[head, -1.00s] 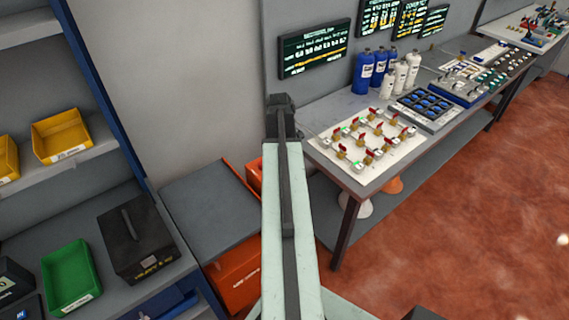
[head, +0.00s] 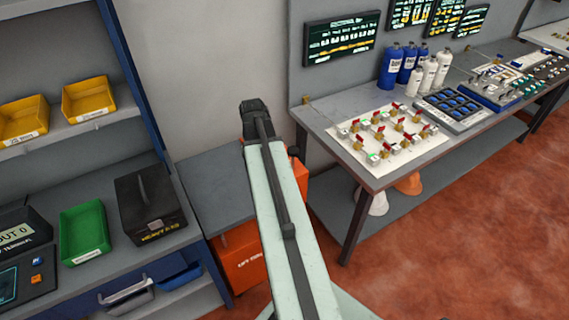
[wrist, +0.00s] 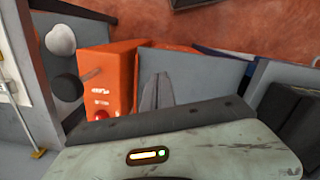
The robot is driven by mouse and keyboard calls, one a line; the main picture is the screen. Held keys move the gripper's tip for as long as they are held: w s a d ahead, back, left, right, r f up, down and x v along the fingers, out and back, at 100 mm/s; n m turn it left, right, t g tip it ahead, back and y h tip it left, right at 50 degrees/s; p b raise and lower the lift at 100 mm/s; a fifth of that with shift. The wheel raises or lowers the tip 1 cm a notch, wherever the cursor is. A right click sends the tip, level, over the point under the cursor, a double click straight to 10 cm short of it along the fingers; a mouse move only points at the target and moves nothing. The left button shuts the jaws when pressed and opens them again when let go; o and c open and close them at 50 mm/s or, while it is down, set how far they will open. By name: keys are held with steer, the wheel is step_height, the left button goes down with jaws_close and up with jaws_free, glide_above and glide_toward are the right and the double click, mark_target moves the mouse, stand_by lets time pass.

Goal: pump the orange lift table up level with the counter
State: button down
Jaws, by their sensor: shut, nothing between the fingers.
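The orange lift table has a flat grey top (head: 208,183) and an orange body (head: 241,260), standing between the shelf unit and the counter (head: 345,103). Its top looks lower than the counter surface. My arm crosses in front and hides part of it. In the wrist view an orange housing (wrist: 115,68) with a red button and a short grey bar stands beside the grey top (wrist: 205,75). My gripper (wrist: 163,84) is shut and empty, its fingers seen against the grey top. In the head view the fingertips cannot be made out.
The shelf unit at left holds a black case (head: 148,210), a green bin (head: 85,232) and yellow bins (head: 88,99). The counter carries a white board with red-handled valves (head: 388,137), and bottles (head: 390,68). Red floor (head: 460,240) is open at the right.

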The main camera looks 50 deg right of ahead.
steer(key=w+a+f+b, duration=0.2)
steer(key=a, duration=0.9)
steer(key=w+a+f+b, duration=0.2)
steer(key=a, duration=1)
steer(key=w+a+f+b, duration=0.2)
steer(key=w+a, duration=0.1)
steer(key=a, duration=0.9)
steer(key=shift+f+t, duration=0.35)
steer(key=shift+t, duration=0.05)
steer(key=shift+a, duration=0.1)
